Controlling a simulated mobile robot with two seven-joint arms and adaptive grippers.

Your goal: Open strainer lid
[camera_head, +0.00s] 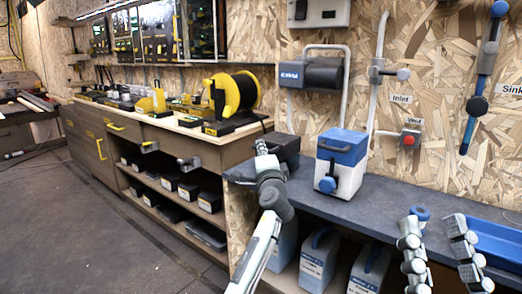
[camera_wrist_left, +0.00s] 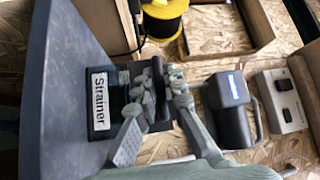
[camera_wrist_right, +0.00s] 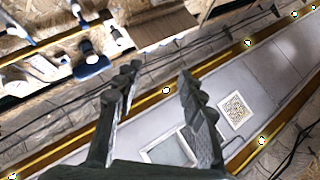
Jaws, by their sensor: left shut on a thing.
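The strainer (camera_head: 288,150) is a dark box on the grey counter, left of the blue-and-white box. In the left wrist view its white label (camera_wrist_left: 99,100) reads "Strainer". My left gripper (camera_head: 263,150) is at the strainer's left side. In the left wrist view its fingers (camera_wrist_left: 158,92) are shut on a dark upper part that looks like the strainer lid (camera_wrist_left: 158,108). The fingers hide part of it, and I cannot tell whether the lid is raised. My right gripper (camera_head: 437,242) is open and empty at the lower right, also seen in the right wrist view (camera_wrist_right: 158,88).
A blue-and-white box (camera_head: 341,163) stands close right of the strainer on the counter (camera_head: 392,195). A blue tray (camera_head: 497,243) lies at the right end. Grey pipes and a black unit (camera_head: 311,74) are on the wall behind. Jugs (camera_head: 318,258) stand below the counter.

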